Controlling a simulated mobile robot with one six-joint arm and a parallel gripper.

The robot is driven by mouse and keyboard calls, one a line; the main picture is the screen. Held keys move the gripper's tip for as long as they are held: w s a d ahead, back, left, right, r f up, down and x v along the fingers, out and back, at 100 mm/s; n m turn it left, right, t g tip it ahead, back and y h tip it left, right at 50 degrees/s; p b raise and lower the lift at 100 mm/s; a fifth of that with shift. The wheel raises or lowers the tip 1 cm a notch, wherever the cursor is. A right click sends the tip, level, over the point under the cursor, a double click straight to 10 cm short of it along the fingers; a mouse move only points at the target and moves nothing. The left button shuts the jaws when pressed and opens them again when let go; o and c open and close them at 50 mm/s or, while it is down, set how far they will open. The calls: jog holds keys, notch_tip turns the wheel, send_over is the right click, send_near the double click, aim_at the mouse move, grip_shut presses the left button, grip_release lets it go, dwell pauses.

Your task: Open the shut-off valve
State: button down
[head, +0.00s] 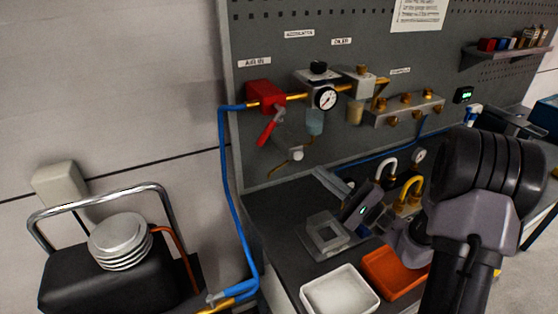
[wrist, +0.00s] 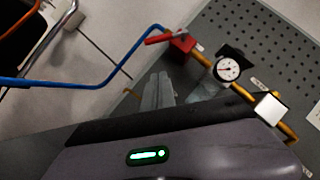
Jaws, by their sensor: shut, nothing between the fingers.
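The shut-off valve is a red block (head: 265,95) on the pegboard under the "AIR IN" label. Its red lever (head: 269,129) hangs down and slightly left, across the brass pipe line. In the wrist view the valve block (wrist: 183,42) and its lever (wrist: 157,39) show above my fingers. My gripper (head: 325,178) is shut and empty, low in front of the pegboard, below and right of the lever and apart from it. The closed fingers also show in the wrist view (wrist: 158,88), pointing up toward the valve.
A blue hose (head: 226,170) runs down left of the valve. A pressure gauge (head: 325,98) and regulator sit right of it. A white tray (head: 340,291) and an orange tray (head: 391,278) stand on the bench. A compressor (head: 110,275) stands at lower left.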

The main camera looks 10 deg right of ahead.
aim_at(270, 128)
jog(key=s+a+r+x, duration=0.1)
jog(key=s+x, duration=0.1)
jog(key=x, duration=1)
jog(key=shift+a+r+p, duration=0.3)
jog(key=shift+r+p, duration=0.05)
jog(key=shift+r, duration=0.05)
jog(key=shift+w, duration=0.15)
